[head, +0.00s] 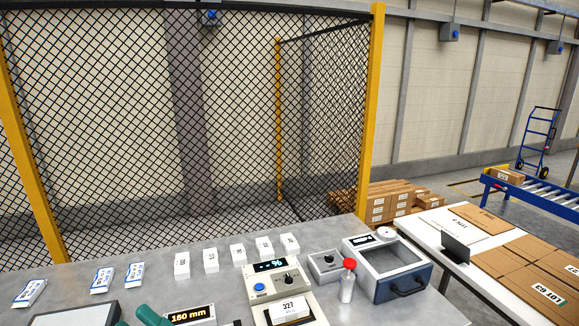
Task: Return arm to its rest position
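My gripper and arm do not show in the head view, so their pose and the gripper's fingers cannot be seen. The grey workbench (215,281) fills the lower part of the view. A green object (151,314) is cut off by the bottom edge, left of a display reading 180 mm (190,315).
On the bench stand several white boxes (211,260), a beige device (264,288), a red-capped bottle (347,284) and a blue-grey case (388,269). A mesh fence (130,130) rises behind. A white table (530,307) with cardboard stands right.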

